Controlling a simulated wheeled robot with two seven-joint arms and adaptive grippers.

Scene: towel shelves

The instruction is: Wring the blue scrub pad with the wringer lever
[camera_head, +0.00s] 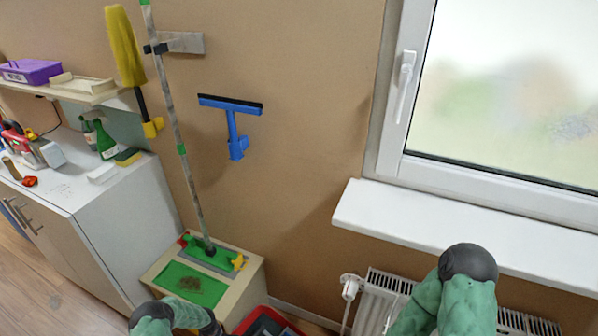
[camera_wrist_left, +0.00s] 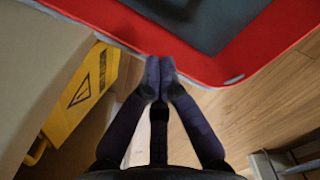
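I cannot make out the blue scrub pad or the wringer lever in either view. My left gripper (camera_wrist_left: 160,64) shows in the left wrist view with its two dark fingers together and nothing visible between them. In the head view only part of my left arm shows at the bottom left. My right arm shows at the bottom right, with its gripper out of view.
A yellow warning sign (camera_wrist_left: 80,92) is beside a beige surface. A red-edged container (camera_head: 247,318) shows at the bottom of the head view beside a box (camera_head: 250,283) bearing a green mop. A blue squeegee (camera_head: 232,126) hangs on the wall. A radiator (camera_head: 375,300) stands below the windowsill (camera_head: 440,232).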

